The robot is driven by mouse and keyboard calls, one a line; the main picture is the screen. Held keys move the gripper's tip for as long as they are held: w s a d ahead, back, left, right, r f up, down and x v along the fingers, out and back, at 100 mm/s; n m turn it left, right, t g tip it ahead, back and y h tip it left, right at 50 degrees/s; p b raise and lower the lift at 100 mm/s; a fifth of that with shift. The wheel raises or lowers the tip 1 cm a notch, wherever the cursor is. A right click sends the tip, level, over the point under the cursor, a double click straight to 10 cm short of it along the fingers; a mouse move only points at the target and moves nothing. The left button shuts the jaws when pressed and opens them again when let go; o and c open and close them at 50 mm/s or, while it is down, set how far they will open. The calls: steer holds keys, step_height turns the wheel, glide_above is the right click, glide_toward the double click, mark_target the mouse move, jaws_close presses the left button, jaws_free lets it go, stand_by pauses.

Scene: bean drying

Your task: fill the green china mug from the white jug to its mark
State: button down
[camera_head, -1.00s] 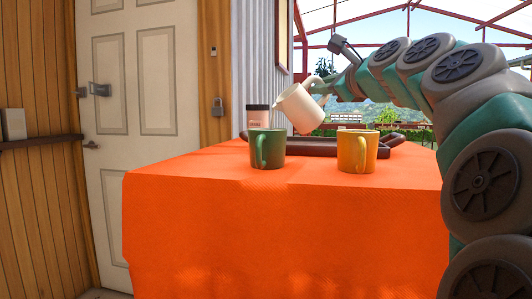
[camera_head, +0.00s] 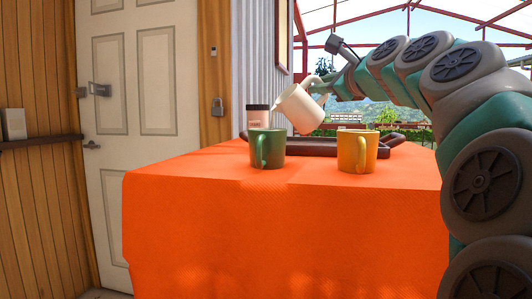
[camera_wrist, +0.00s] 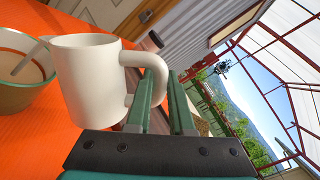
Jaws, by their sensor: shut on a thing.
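The white jug (camera_head: 301,108) is held in the air, tilted with its spout to the left, above and behind the green china mug (camera_head: 268,150). My gripper (camera_wrist: 163,88) is shut on the jug's handle, which shows between the fingers in the wrist view. The green mug stands upright on the orange-covered table (camera_head: 290,220). In the wrist view the mug (camera_wrist: 22,98) is cut by the left edge, with a pale surface inside. A thin greyish streak runs from the jug's spout (camera_wrist: 46,41) down into it.
A yellow mug (camera_head: 352,152) stands to the right of the green one, with a gap between. Behind them lies a dark brown tray (camera_head: 312,147). A pale, dark-lidded canister (camera_head: 257,118) stands behind the green mug. The front of the table is clear.

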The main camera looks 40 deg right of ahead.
stand_by(0.4)
steer(key=shift+s+d+f+m, duration=0.15)
steer(key=shift+d+m, duration=0.2)
steer(key=shift+m, duration=0.35)
stand_by(1.1)
steer(key=shift+d+r+m, duration=0.2)
steer(key=shift+r+m, duration=0.25)
steer(key=shift+m, duration=0.3)
steer(key=shift+d+r+m, duration=0.15)
steer(key=shift+r+m, duration=0.3)
steer(key=shift+m, duration=0.3)
step_height(320, 180, down, 2)
steer(key=m, duration=0.3)
steer(key=shift+a+f, duration=0.1)
